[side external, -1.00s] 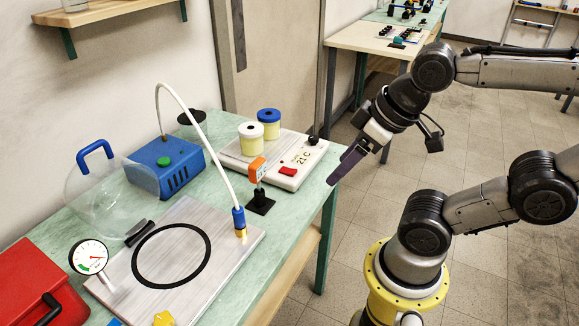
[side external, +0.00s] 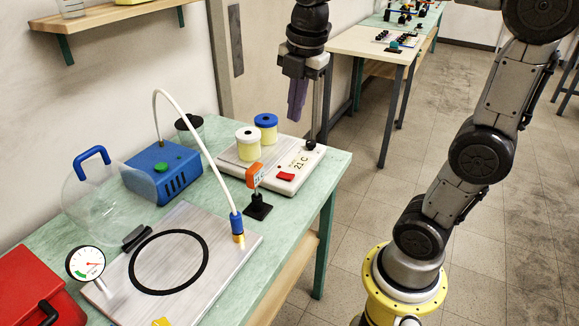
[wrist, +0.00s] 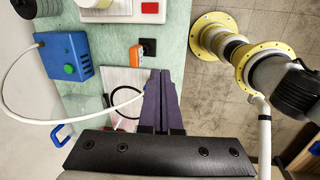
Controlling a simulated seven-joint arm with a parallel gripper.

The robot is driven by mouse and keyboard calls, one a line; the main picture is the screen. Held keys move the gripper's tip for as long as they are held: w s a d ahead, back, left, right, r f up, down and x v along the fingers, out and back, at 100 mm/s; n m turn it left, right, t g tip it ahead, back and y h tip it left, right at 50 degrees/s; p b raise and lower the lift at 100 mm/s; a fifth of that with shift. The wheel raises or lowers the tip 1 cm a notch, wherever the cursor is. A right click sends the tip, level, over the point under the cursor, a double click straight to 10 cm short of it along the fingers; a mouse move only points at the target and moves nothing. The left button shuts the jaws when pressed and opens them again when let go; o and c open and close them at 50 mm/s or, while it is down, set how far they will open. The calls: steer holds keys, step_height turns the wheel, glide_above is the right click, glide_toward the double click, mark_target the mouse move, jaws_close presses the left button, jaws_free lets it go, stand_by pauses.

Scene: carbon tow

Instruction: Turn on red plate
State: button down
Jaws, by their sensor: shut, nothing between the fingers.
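The hot plate (side external: 270,185) is a flat white device at the back right of the green bench. Its front shows a "21 C" display and a small red switch (side external: 285,177). In the wrist view the red switch (wrist: 150,8) sits at the top edge, with only part of the plate (wrist: 110,14) in frame. My gripper (side external: 297,117) points down above the plate's right rear end, its purple fingers apart from the plate and switch. The shut, empty fingers also show in the wrist view (wrist: 160,74).
A white jar (side external: 248,145) and a blue-lidded jar (side external: 266,128) stand on the plate. An orange-topped sensor on a black base (side external: 258,207) stands in front. The blue pump (side external: 170,172) and its white hose are left. A black knob (side external: 311,144) sits at the plate's right.

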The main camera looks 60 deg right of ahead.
steer(key=w+d+f+n+g, duration=0.2)
steer(key=w+d+f, duration=0.1)
steer(key=w+d, duration=0.25)
steer(key=m+g, duration=0.1)
glide_above(291, 176)
steer(key=w, duration=0.2)
step_height(291, 176, down, 6)
steer(key=shift+y, duration=0.3)
steer(key=f, duration=0.4)
steer(key=s+f, duration=0.1)
steer(key=f, duration=0.8)
steer(key=shift+s+f, duration=0.3)
steer(key=shift+f, duration=0.1)
steer(key=shift+s+f, duration=0.1)
steer(key=shift+f, duration=0.15)
steer(key=shift+w+r, duration=0.3)
steer(key=shift+w, duration=0.5)
